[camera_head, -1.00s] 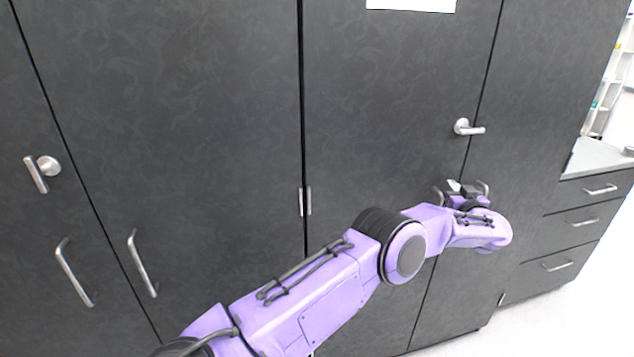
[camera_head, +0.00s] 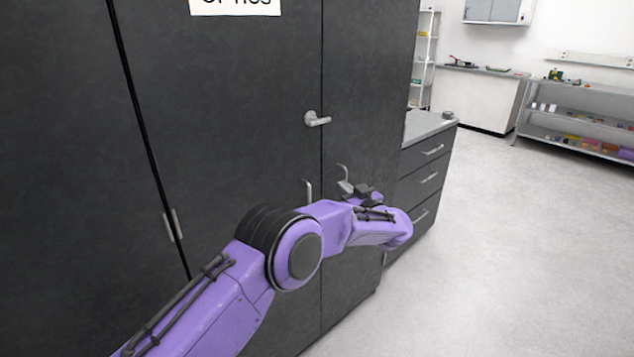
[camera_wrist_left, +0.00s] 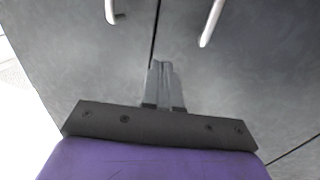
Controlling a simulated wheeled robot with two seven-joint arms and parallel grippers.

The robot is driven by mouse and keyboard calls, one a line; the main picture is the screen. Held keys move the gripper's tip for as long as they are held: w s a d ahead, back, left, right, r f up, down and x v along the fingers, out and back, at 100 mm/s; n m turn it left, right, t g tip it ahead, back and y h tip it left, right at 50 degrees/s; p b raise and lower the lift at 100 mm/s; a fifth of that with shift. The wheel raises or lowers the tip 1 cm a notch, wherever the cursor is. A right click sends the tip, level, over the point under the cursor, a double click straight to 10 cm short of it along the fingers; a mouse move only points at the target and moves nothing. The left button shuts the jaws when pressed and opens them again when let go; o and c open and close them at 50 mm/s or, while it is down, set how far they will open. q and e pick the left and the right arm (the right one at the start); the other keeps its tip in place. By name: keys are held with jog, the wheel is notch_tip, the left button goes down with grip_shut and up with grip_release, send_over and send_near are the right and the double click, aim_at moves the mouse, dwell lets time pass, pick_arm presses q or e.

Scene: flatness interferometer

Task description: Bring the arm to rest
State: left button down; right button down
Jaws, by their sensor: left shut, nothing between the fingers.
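My left arm is purple and reaches in from the bottom left of the head view. My left gripper (camera_head: 346,186) is at its far end, in front of the dark cabinet (camera_head: 235,130). In the left wrist view the two grey fingers (camera_wrist_left: 163,82) are together with nothing between them. They point at the cabinet front, near the seam between two doors. Two upright door handles show beyond the fingertips, a left one (camera_wrist_left: 110,12) and a right one (camera_wrist_left: 211,24). The fingers look apart from both handles. My right gripper is not in view.
A drawer unit (camera_head: 424,180) with a grey top stands right of the cabinet. Open pale floor (camera_head: 500,260) spreads to the right. A shelf rack (camera_head: 580,130) with small items stands at the back right.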

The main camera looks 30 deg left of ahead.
pick_arm(q)
jog(key=s+d+f+m+t+h, duration=0.1)
jog(key=s+f+h, duration=0.4)
jog(key=f, duration=0.6)
jog(key=s+d+f+m+t+h, duration=0.1)
jog(key=s+f+m+t+h, duration=0.15)
jog(key=s+f, duration=0.7)
jog(key=s+a+f+g+h, duration=0.3)
jog(key=s+f+g, duration=0.2)
jog(key=s+f, duration=1)
jog(key=s+a+f+g, duration=0.2)
jog(key=s+g, duration=0.3)
jog(key=s, duration=1.7)
jog(key=shift+s+a+g+h, duration=0.15)
jog(key=shift+s+g+h, duration=0.2)
jog(key=shift+h, duration=0.1)
jog(key=shift+m, duration=0.25)
